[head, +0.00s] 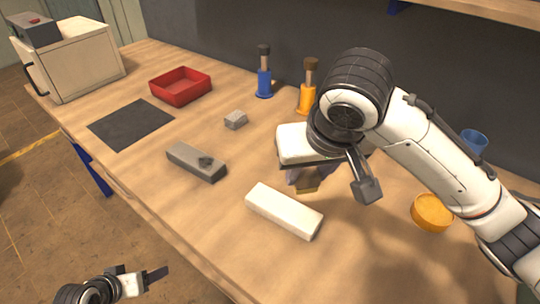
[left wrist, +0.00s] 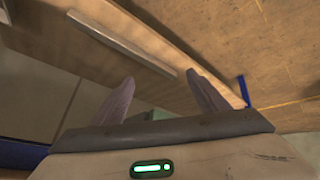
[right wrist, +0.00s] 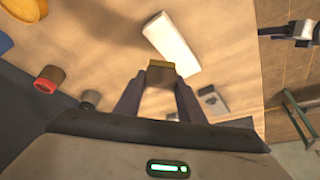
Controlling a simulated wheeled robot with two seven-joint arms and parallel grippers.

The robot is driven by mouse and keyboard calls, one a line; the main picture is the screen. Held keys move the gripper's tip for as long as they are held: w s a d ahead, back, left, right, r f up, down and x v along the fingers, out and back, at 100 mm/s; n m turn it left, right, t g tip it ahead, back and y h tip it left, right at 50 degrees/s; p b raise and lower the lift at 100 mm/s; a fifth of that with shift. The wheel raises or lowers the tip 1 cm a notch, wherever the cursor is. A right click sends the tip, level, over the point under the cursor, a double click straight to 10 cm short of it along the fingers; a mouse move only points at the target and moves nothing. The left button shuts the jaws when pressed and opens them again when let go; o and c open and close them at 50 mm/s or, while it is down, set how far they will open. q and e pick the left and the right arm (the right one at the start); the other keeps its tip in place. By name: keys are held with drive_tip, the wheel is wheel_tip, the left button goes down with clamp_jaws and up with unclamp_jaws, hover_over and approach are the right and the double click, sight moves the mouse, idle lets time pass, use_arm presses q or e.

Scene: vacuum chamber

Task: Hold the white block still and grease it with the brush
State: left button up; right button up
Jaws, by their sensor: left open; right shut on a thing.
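The white block (head: 284,211) lies flat on the table near its front edge; it also shows in the right wrist view (right wrist: 171,43). My right gripper (head: 303,184) is just behind the block, above the table, shut on a small ochre-brown piece (right wrist: 160,73), which looks like the brush. Most of the brush is hidden between the fingers, and it appears apart from the block. My left gripper (head: 150,277) is open and empty, off the table's front edge at lower left; its spread fingers show in the left wrist view (left wrist: 163,92).
A grey bar with a dark knob (head: 190,158) and a small grey block (head: 235,120) lie left of the white block. Blue (head: 264,82) and yellow (head: 307,98) upright holders stand behind. A red tray (head: 180,87), dark mat (head: 131,124) and orange bowl (head: 431,213) are farther out.

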use_arm(q)
drive_tip(key=w+a+r+n+h, duration=0.1)
drive_tip(key=w+a+r+n, duration=0.25)
drive_tip(key=a+r, duration=0.35)
drive_tip(key=w+a+r+n, duration=0.2)
drive_tip(key=w+a+r, duration=0.3)
drive_tip(key=a+r, duration=0.2)
drive_tip(key=w+d+r+m+h, duration=0.1)
drive_tip(key=w+d+r+h, duration=0.15)
drive_tip(key=r, duration=0.25)
drive_tip(key=w+d+r+h, duration=0.1)
drive_tip(key=w+r, duration=0.2)
drive_tip(key=r, duration=0.3)
wheel_tip(320, 180, up, 8)
drive_tip(key=m+g+y, duration=0.5)
drive_tip(key=m+g, duration=0.2)
drive_tip(key=m, duration=2.5)
hover_over(268, 198)
drive_tip(key=shift+n, duration=0.25)
wheel_tip(268, 198, down, 12)
drive_tip(key=shift+r, duration=0.15)
